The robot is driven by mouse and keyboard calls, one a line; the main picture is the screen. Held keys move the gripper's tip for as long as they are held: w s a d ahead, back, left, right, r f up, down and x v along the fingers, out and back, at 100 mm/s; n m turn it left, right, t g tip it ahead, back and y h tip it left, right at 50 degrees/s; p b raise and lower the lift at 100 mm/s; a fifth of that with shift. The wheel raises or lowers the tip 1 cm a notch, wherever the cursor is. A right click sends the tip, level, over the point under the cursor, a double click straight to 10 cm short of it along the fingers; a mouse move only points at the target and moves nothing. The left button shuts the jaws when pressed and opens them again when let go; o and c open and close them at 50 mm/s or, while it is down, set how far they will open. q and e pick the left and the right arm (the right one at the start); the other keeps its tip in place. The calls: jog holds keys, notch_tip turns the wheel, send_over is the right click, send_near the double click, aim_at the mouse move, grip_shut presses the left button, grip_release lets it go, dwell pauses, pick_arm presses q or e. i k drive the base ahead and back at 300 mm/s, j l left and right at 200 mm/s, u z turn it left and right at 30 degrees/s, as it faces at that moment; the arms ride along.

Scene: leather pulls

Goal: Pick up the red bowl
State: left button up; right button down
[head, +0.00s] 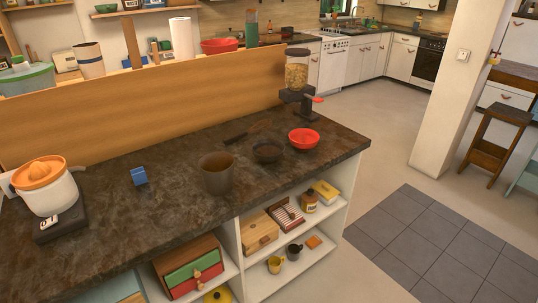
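A small red bowl (303,139) sits on the dark stone countertop (120,215) near its right end. It stands upright, just right of a dark shallow bowl (267,152). Another red bowl-like dish (219,46) is farther back, on the surface behind the wooden panel. Neither of my grippers is in view.
A brown cup (217,174), blue block (139,176) and orange-topped juicer (43,183) stand on the counter. A dispenser (297,72) with a red handle stands behind the red bowl. A wooden panel (150,103) closes the counter's back. Floor right of it is clear.

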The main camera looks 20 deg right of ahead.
aim_at(304, 140)
jog(key=i+l, duration=0.1)
jog(key=l, duration=0.3)
jog(key=i+l+u, duration=0.1)
jog(key=l, duration=0.25)
jog(key=i+l+u, duration=0.1)
jog(key=l, duration=0.3)
jog(key=i+l, duration=0.15)
jog(key=l, duration=0.25)
jog(key=i+l+u, duration=0.1)
jog(key=l, duration=0.3)
